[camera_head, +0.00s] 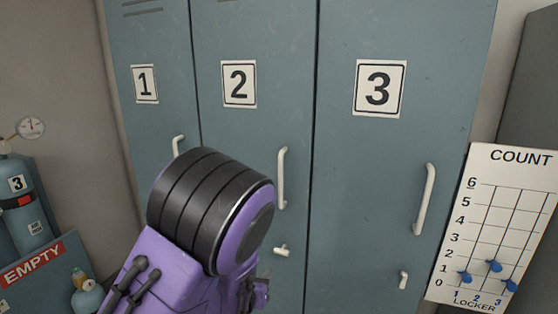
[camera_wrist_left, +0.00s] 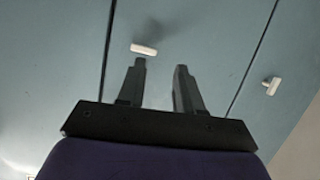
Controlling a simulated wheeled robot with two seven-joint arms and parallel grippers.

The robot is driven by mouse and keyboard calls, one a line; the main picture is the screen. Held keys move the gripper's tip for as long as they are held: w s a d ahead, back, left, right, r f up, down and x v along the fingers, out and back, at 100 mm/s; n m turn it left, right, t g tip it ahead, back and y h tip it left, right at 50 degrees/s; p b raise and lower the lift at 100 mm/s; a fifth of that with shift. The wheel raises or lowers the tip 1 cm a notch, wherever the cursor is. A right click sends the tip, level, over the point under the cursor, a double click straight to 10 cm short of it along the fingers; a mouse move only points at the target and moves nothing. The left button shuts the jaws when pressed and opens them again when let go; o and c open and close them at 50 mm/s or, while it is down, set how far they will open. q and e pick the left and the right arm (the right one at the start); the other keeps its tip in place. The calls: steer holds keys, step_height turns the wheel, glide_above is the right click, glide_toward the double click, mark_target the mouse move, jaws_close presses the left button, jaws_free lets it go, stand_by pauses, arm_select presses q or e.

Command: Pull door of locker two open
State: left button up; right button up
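Locker two's door (camera_head: 256,125) is a grey-blue panel with a "2" label (camera_head: 239,83). It looks shut, flush with its neighbours. Its white vertical handle (camera_head: 282,178) and small white latch (camera_head: 281,250) are near its right edge. My left arm covers the door's lower left. The left gripper is mostly hidden behind that arm in the head view. In the left wrist view the left gripper (camera_wrist_left: 161,65) is open and empty, its fingers apart in front of the locker. A white latch (camera_wrist_left: 144,49), apparently locker two's, shows just beyond the fingertips. My right gripper is not in view.
Locker one's door (camera_head: 135,125) and locker three's door (camera_head: 385,170) also look shut. A count board (camera_head: 490,220) with blue markers stands at the right.

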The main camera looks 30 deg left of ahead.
arm_select(q)
step_height(320, 180, up, 21)
steer(key=w+a+m+t+p, duration=0.2)
steer(key=t+p, duration=0.1)
steer(key=t, duration=0.1)
steer(key=m+t+h, duration=0.1)
glide_toward(281, 170)
steer(key=a+r, duration=0.2)
steer(key=a, duration=0.1)
steer(key=w, duration=0.3)
steer(key=w+f+h+p, duration=0.1)
steer(key=w, duration=0.2)
steer(key=w+d+m+h, duration=0.1)
steer(key=w, duration=0.3)
steer(key=shift+f+p, duration=0.3)
steer(key=shift+w+f, duration=0.1)
steer(key=shift+w, duration=0.2)
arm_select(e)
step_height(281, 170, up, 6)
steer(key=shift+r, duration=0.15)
arm_select(q)
steer(key=shift+s, duration=0.1)
steer(key=shift+c, duration=0.3)
jaws_close()
